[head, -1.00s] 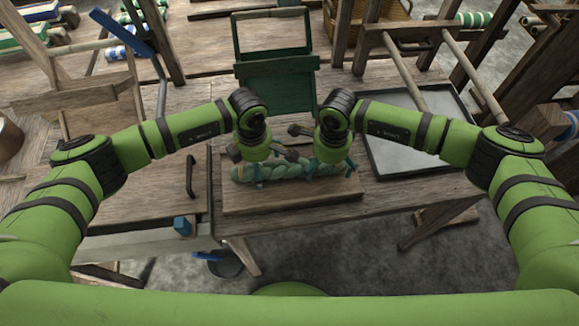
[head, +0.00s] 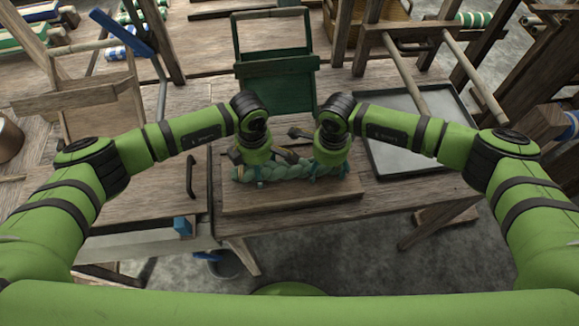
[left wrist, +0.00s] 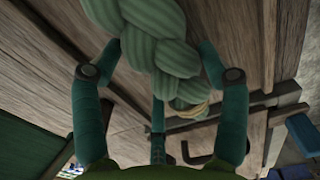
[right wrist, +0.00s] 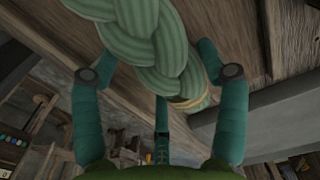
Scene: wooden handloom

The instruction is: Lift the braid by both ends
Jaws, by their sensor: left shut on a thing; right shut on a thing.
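The thick pale green braid (head: 292,173) lies lengthwise along a wooden board in the head view. My left gripper (head: 258,174) is at the braid's left end and my right gripper (head: 334,170) is at its right end, both from above. In the left wrist view the braid (left wrist: 157,45) passes between the teal fingers, and a tan tie shows near its end. The right wrist view shows the braid (right wrist: 155,45) between the fingers too, with a similar tie. Both grippers are shut on the braid. Whether its underside touches the board is hidden.
The wooden board (head: 290,203) rests near the front edge of the wooden table (head: 350,211). A green upright panel (head: 277,88) stands behind the grippers. A grey metal tray (head: 412,158) lies to the right, and a dark handle (head: 190,176) is to the left.

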